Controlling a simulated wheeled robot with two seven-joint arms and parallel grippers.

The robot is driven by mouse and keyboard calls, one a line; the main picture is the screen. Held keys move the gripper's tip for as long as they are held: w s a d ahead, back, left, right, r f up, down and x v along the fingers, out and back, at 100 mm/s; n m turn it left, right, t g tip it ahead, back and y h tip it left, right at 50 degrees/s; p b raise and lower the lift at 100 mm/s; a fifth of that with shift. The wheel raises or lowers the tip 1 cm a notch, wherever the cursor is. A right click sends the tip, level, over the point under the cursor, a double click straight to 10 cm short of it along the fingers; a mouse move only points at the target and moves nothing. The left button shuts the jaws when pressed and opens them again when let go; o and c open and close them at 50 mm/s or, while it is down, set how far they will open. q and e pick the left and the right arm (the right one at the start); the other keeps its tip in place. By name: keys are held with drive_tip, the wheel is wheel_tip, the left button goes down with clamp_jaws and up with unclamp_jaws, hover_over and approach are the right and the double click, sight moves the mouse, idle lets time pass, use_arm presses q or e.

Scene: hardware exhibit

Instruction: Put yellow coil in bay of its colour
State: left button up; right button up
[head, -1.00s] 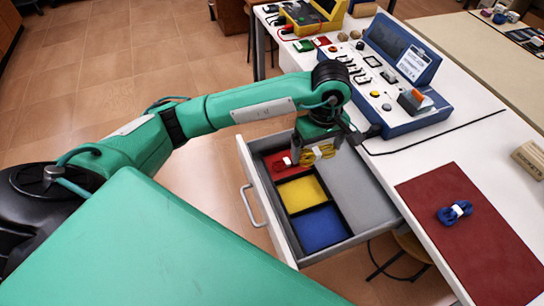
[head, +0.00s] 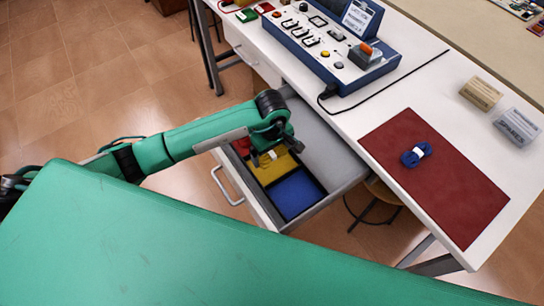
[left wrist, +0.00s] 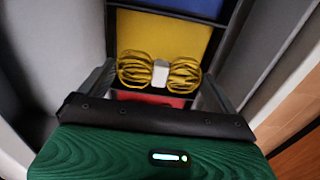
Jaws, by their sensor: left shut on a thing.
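My left gripper (head: 272,157) is inside the open drawer (head: 318,150), shut on the yellow coil. In the left wrist view the yellow coil (left wrist: 136,70) has two bundled loops with a white band in the middle, between my fingers. The yellow bay (left wrist: 160,30) shows beyond it, and the coil overlaps that bay's edge near the red bay (left wrist: 150,99). In the head view the yellow bay (head: 276,172) is partly covered by my gripper. I cannot tell whether the coil touches the floor. My right gripper is not in view.
The blue bay (head: 297,195) is empty. The red bay (head: 242,146) is mostly hidden. A blue coil (head: 416,154) lies on the dark red mat (head: 440,190). A blue control panel (head: 325,45) and two small blocks stand on the white bench (head: 400,85).

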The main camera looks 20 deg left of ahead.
sight(272, 154)
use_arm(q)
wheel_tip(272, 154, down, 3)
drive_tip(key=shift+s+f, duration=0.1)
drive_tip(key=shift+f, duration=0.6)
drive_tip(key=o, duration=0.7)
drive_tip(key=shift+r, duration=0.25)
wheel_tip(272, 154, up, 4)
drive_tip(key=shift+r, duration=0.15)
wheel_tip(272, 154, up, 7)
drive_tip(key=shift+b, duration=0.65)
drive_tip(key=shift+r, duration=0.3)
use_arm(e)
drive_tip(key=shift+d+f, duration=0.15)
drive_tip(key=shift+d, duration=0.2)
